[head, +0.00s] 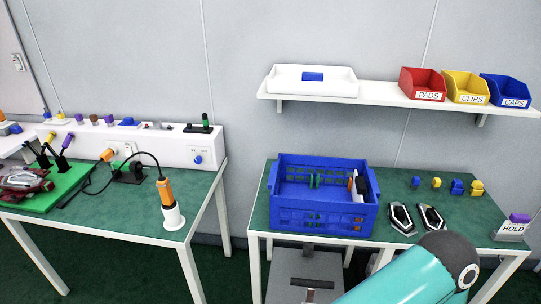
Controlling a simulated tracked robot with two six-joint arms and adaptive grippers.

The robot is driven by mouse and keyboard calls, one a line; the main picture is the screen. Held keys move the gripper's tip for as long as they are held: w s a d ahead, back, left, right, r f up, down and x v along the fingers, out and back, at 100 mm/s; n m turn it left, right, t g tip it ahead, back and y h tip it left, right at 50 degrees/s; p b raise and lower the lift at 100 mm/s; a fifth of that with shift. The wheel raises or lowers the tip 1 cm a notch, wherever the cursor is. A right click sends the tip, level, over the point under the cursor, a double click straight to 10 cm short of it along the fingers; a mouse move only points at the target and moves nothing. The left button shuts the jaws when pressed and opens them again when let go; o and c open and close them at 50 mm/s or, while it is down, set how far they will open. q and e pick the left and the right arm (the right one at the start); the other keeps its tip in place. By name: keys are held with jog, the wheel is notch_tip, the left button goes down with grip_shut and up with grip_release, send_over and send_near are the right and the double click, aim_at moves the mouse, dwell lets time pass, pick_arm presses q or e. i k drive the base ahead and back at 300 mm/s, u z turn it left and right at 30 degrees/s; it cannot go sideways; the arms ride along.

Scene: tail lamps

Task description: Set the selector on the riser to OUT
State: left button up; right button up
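The white riser (150,148) stands along the back of the left green-topped table. A small blue knob (198,159), which looks like the selector, sits on a pale plate on its front face near the right end. The markings around the knob are too small to read, so I cannot tell its setting. Neither of my grippers is in view. A teal link of one of my arms enters at the bottom right, in front of the right table, with no fingers showing.
An orange-handled tool stands in a white cone holder (173,217) at the left table's front right, a black cable behind it. A green board (58,192) lies left. A gap separates the right table, which holds a blue crate (322,213) and two lamps (401,217).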

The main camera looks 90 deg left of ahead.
aim_at(198, 160)
jog(key=z, duration=0.05)
jog(key=i, duration=0.25)
jog(key=u, duration=2.75)
jog(key=i, duration=0.15)
jog(key=u, duration=1.1)
jog(key=k, duration=0.4)
jog(key=u, duration=0.5)
jog(key=i, duration=1.3)
jog(key=z, duration=0.4)
